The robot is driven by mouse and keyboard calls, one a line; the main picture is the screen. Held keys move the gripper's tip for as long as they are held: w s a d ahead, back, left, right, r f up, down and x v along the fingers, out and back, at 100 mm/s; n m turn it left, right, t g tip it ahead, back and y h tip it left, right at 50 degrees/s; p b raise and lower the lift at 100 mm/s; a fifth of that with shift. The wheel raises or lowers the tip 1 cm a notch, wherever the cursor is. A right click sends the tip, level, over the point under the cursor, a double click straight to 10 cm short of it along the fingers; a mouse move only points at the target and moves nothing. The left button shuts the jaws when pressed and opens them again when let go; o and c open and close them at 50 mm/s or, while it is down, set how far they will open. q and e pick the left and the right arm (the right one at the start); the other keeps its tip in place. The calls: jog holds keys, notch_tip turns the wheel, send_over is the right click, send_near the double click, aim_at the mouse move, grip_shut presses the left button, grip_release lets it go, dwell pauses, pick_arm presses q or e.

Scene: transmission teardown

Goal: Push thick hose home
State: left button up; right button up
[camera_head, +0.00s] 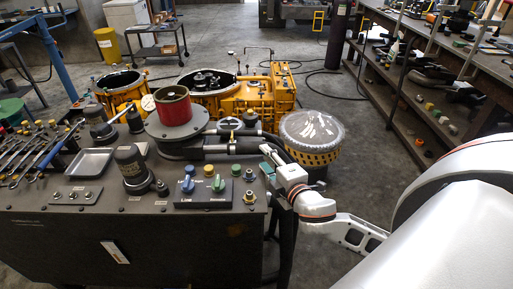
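A thick black hose (243,146) runs along the back right of the dark bench, beside a round grey fixture with a red ring (173,104). A grey sleeve (215,149) sits in line with it; I cannot tell how far the hose is seated. My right gripper (270,160) is at the bench's right edge, close to the hose's right-hand stretch. Its fingers are small and partly hidden by its own body, so their opening and any contact with the hose are unclear. My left gripper is not in view.
A control box with coloured knobs (205,191) stands at the bench front, left of the gripper. A grey motor-like cylinder (131,167), a tray (90,162) and wrenches (38,155) lie further left. A yellow basket with clear wrapping (312,135) stands behind the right gripper.

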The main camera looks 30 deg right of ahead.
aim_at(249, 151)
jog(key=x, duration=0.4)
jog(key=shift+w+f, duration=0.1)
jog(key=shift+w, duration=0.3)
jog(key=shift+w+d+f, duration=0.1)
jog(key=shift+w+d, duration=0.05)
jog(key=shift+w, duration=0.45)
grip_shut()
jog(key=shift+w+a+p, duration=0.25)
jog(key=shift+a+p, duration=0.05)
jog(key=shift+a, duration=0.2)
jog(key=shift+w+a+p, duration=0.25)
jog(key=shift+a, duration=0.25)
jog(key=shift+w+a, duration=0.15)
jog(key=shift+a, duration=0.1)
grip_release()
jog(key=shift+a, duration=0.1)
jog(key=shift+w, duration=0.15)
